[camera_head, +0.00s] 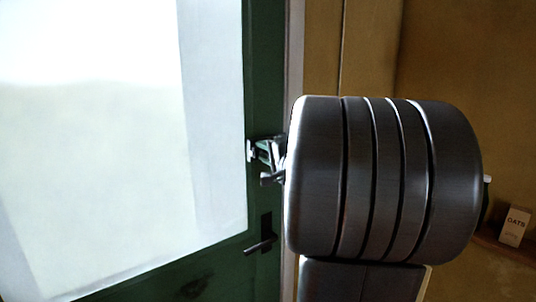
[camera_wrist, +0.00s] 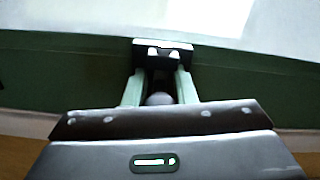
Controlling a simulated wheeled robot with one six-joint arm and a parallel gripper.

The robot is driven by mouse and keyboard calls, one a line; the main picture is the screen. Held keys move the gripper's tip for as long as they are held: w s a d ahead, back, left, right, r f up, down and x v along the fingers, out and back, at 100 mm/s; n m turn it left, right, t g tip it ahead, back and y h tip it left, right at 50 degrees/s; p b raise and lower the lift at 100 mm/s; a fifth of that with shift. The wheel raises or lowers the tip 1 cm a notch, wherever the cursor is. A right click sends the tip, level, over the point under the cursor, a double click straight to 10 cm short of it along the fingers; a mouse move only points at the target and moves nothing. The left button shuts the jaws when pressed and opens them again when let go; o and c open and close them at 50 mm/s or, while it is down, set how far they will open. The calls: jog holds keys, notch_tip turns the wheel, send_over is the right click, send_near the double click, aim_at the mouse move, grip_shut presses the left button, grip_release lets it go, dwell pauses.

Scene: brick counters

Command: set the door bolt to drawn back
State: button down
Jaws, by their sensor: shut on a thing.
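The door bolt (camera_wrist: 180,44) is a small dark fitting on the green door frame in the wrist view. My gripper (camera_wrist: 163,56) reaches it with two pale green fingers, their tips close together at the fitting. A round grey knob (camera_wrist: 159,99) shows between the fingers. In the head view my gripper (camera_head: 264,151) is at the door's right edge, shut on the bolt, mostly hidden by my arm. A dark metal piece (camera_head: 271,178) sticks out just below it. I cannot tell how far the bolt is drawn.
The green door (camera_head: 262,60) has a large frosted pane (camera_head: 100,150). A dark lever handle (camera_head: 261,245) sits below the bolt. My arm blocks the middle right.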

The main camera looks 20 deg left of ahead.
jog(key=c, duration=1.2)
grip_release()
jog(key=shift+s+a, duration=0.15)
jog(key=shift+a, duration=0.05)
jog(key=shift+c, duration=0.2)
jog(key=shift+d, duration=0.1)
jog(key=shift+s+d, duration=0.1)
jog(key=shift+d, duration=0.1)
jog(key=b+v, duration=0.3)
jog(key=v, duration=1)
jog(key=shift+b, duration=0.3)
